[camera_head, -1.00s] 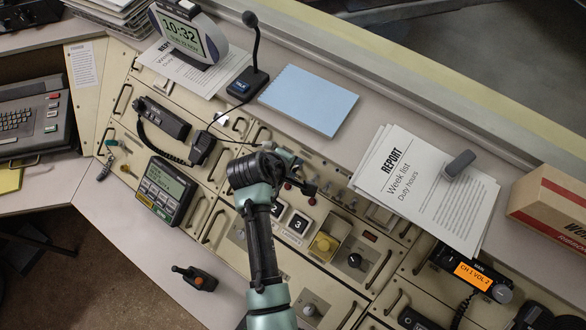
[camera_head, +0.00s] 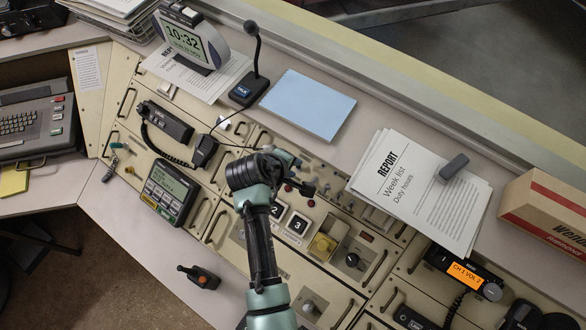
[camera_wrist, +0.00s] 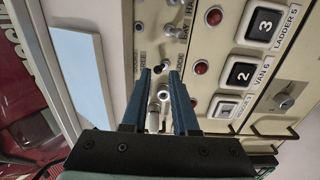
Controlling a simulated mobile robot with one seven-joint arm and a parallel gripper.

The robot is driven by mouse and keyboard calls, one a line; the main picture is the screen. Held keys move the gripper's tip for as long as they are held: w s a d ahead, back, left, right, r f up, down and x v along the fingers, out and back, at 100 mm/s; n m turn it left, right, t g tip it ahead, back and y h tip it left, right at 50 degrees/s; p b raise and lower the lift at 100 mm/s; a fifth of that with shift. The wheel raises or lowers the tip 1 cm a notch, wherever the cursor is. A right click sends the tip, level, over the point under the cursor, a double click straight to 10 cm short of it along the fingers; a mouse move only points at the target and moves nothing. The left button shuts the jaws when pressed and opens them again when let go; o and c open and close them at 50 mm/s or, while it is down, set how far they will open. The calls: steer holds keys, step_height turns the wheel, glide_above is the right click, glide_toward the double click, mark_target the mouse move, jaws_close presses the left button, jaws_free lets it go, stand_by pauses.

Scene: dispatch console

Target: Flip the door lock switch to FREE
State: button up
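My gripper (camera_wrist: 160,80) reaches down to the console panel with its two blue fingers apart. A silver toggle lever (camera_wrist: 163,94) shows in the gap between them, and I cannot tell whether either finger touches it. Another toggle switch (camera_wrist: 170,30) stands farther along the panel. In the head view my gripper (camera_head: 291,160) is over the upper panel, with its fingertips largely hidden by the wrist.
Red buttons (camera_wrist: 201,67) and numbered square buttons (camera_wrist: 241,74) lie close to the right of the fingers in the wrist view. A blue pad (camera_head: 308,104), desk microphone (camera_head: 246,90) and report papers (camera_head: 420,190) lie on the ledge. Raised metal handles edge the panels.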

steer(key=p+v, duration=0.3)
steer(key=shift+s+a+r, duration=0.15)
steer(key=shift+r, duration=0.15)
